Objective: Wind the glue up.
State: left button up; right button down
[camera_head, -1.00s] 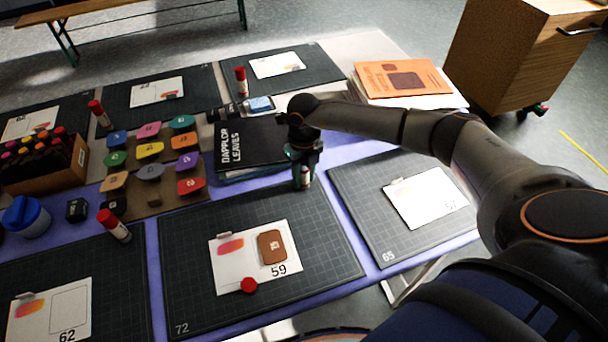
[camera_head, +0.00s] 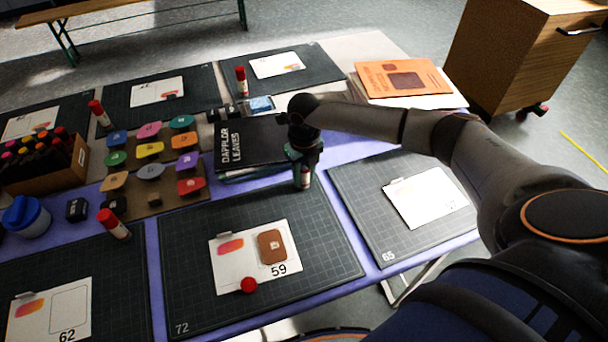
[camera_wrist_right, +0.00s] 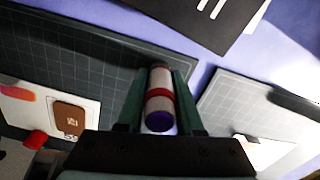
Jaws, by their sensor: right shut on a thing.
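A glue stick (camera_head: 304,177) stands at the back right of the front middle mat, and my right gripper (camera_head: 303,168) is around its upper part. In the right wrist view the glue stick (camera_wrist_right: 159,100) lies between the two fingers of my right gripper (camera_wrist_right: 160,95), which are shut on it. It shows a white body, a red band and a purple end. A red cap (camera_head: 249,285) lies apart on the white card (camera_head: 226,268) numbered 59. I cannot tell whether the glue stick touches the mat. My left gripper is not in view.
The front middle mat (camera_head: 190,300) is mostly clear around its card. A black book (camera_head: 250,140) lies behind my right gripper. Other capped glue sticks (camera_head: 114,224) stand to the left, near a board of coloured pieces (camera_head: 150,200). A mat (camera_head: 365,220) lies to the right.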

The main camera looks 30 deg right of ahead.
jog(key=shift+r+m+p, duration=0.1)
jog(key=shift+m+p, duration=0.45)
jog(key=shift+m, duration=1.15)
jog(key=shift+m+p, duration=0.65)
jog(key=shift+m, duration=0.05)
jog(key=shift+f+m+p, duration=0.2)
jog(key=shift+m+p, duration=0.3)
jog(key=shift+m, duration=0.7)
jog(key=shift+s+r+m+p, duration=0.1)
jog(key=shift+r+m+p, duration=0.05)
jog(key=shift+m+p, duration=0.85)
jog(key=shift+m, duration=0.9)
jog(key=shift+m+p, duration=0.65)
jog(key=shift+m, duration=0.75)
jog(key=m, duration=0.3)
jog(key=shift+f, duration=0.2)
jog(key=m, duration=0.4)
jog(key=shift+m, duration=0.3)
jog(key=m, duration=0.3)
jog(key=shift+m, duration=0.4)
jog(key=m, duration=0.4)
